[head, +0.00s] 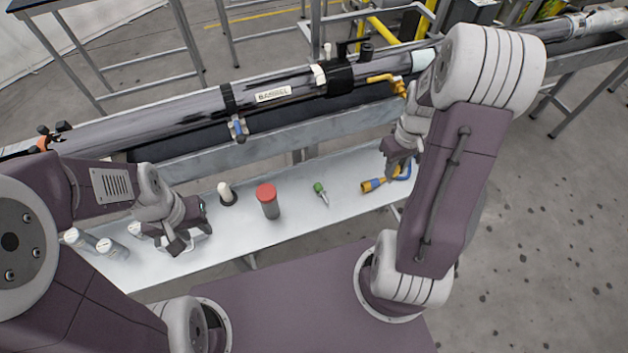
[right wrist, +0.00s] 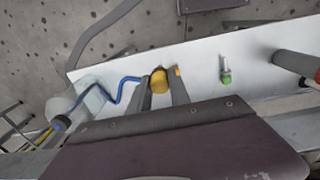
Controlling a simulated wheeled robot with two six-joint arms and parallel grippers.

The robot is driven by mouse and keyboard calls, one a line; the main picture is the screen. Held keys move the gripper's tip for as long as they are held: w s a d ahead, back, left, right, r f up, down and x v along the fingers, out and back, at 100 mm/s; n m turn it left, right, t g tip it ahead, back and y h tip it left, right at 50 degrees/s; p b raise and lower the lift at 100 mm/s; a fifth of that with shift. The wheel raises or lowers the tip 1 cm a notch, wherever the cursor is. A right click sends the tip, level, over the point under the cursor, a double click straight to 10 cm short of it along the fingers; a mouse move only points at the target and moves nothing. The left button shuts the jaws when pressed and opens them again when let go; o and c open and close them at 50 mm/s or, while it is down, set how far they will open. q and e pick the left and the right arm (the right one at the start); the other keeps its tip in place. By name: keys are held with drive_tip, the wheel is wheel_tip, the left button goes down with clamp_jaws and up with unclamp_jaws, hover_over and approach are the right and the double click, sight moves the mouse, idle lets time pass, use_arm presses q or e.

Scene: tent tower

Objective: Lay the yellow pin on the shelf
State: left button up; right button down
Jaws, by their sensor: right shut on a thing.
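The yellow pin (head: 373,184) has a dark band and a blue loop beside it. It is low over or on the pale shelf (head: 284,214), near its right end; I cannot tell if it touches. My right gripper (head: 391,172) is shut on it. In the right wrist view the yellow pin (right wrist: 160,83) shows between the two fingers (right wrist: 160,90), with a blue cord running left from it. My left gripper (head: 187,240) has its fingers apart above the shelf's left part, close to a whitish object partly hidden beneath it.
A long grey barrel (head: 190,105) runs behind. Bare shelf lies between these pieces.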

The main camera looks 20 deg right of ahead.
drive_tip(key=shift+w+a+f+b, duration=0.1)
drive_tip(key=shift+w+a+f, duration=1.3)
drive_tip(key=shift+f, duration=0.5)
drive_tip(key=shift+w+a+f+b, duration=0.1)
drive_tip(key=shift+w+a+f, duration=1.25)
drive_tip(key=shift+f, duration=0.5)
drive_tip(key=shift+w+a+f+b, duration=0.1)
drive_tip(key=shift+w+a+f, duration=1.25)
drive_tip(key=shift+f, duration=0.55)
drive_tip(key=shift+s+f, duration=0.1)
drive_tip(key=c, duration=1.2)
unclamp_jaws()
wheel_tip(320, 180, up, 12)
drive_tip(key=p, duration=0.1)
drive_tip(key=s+a+r, duration=0.1)
drive_tip(key=s+a, duration=0.3)
drive_tip(key=s, duration=0.2)
drive_tip(key=s+a+r+m+t, duration=0.1)
drive_tip(key=s+a+r, duration=0.1)
drive_tip(key=s, duration=0.4)
drive_tip(key=shift+s+a, duration=0.15)
drive_tip(key=shift+a, duration=0.7)
